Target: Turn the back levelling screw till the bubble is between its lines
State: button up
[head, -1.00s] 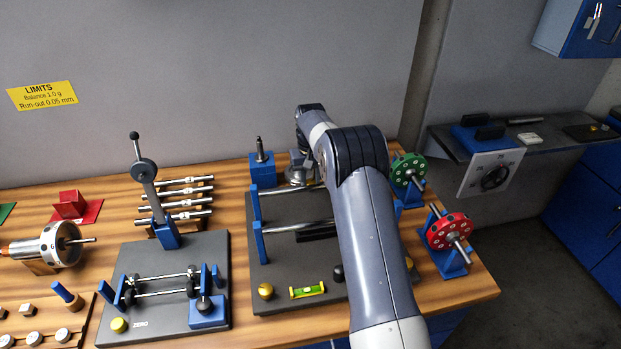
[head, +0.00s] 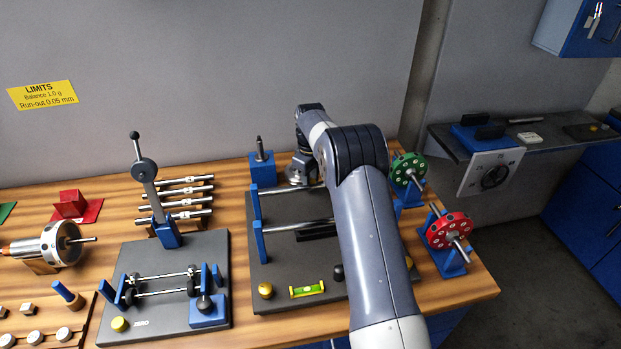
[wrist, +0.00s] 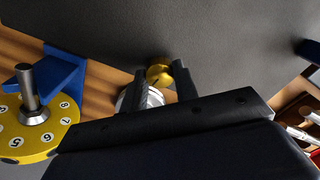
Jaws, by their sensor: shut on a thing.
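The back levelling screw is a brass knob (wrist: 160,72) at the edge of the dark grey base plate (wrist: 225,40) in the wrist view. My gripper (wrist: 165,78) is shut on it, one dark finger on each side. In the head view my arm hides the fingers and this screw. The spirit level (head: 307,290) lies on the front of the base plate (head: 285,205), with a yellow-green vial. Its bubble is too small to place surely against the lines. A front brass screw (head: 265,291) sits left of the level.
A yellow numbered rotor (wrist: 12,128) on a blue stand (wrist: 65,75) is close left of my gripper in the wrist view. Green (head: 409,170) and red (head: 449,232) rotors stand right of my arm. A dial-gauge stand (head: 142,172) is to the left.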

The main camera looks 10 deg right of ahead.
jog(key=shift+w+r, duration=0.1)
jog(key=shift+r, duration=0.1)
dwell(0.3)
jog(key=o, duration=0.6)
jog(key=shift+c, duration=0.2)
jog(key=o, duration=0.4)
jog(key=shift+f, duration=0.1)
notch_tip(320, 180, up, 11)
jog(key=b, duration=0.1)
jog(key=shift+f, duration=0.1)
